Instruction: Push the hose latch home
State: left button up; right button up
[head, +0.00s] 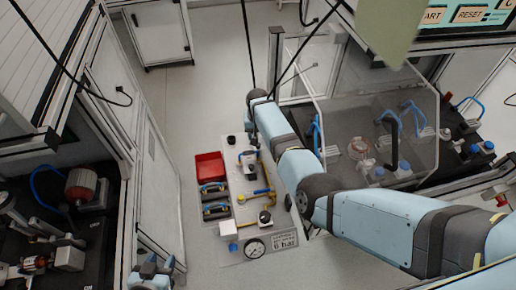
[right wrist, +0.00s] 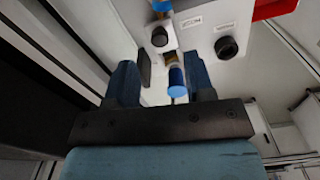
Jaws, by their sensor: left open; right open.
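A pale panel (head: 235,200) with yellow hose lines and fittings lies below the middle of the head view. My right arm reaches over its upper part, and my right gripper (head: 254,138) is small and partly hidden there. In the right wrist view, my right gripper (right wrist: 162,82) is open. A small blue-sleeved fitting (right wrist: 177,82) on a white block (right wrist: 185,40) shows between its fingers, nearer the right finger. I cannot tell whether they touch, or which part is the hose latch. My left gripper (head: 154,264) is open and empty at the bottom left of the head view.
A pressure gauge (head: 254,248) and a 6 bar sign (head: 284,241) sit at the panel's near end. A red tray (head: 209,166) is at its left. A clear-guarded test bench (head: 350,120) stands right, a machine cabinet (head: 140,150) left. Open floor (head: 205,80) lies beyond.

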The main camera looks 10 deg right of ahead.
notch_tip(320, 180, down, 4)
jog(key=b, duration=0.3)
jog(key=shift+f, duration=0.25)
jog(key=shift+f+b, duration=0.4)
jog(key=shift+b, duration=0.2)
jog(key=shift+r, duration=0.1)
grip_shut()
jog(key=shift+w+f+b, duration=0.3)
jog(key=shift+w+b, duration=0.65)
jog(key=shift+b, duration=0.15)
jog(key=shift+w+r+b, duration=0.15)
jog(key=shift+w+b, duration=0.25)
jog(key=shift+w, duration=0.2)
jog(key=shift+r, duration=0.15)
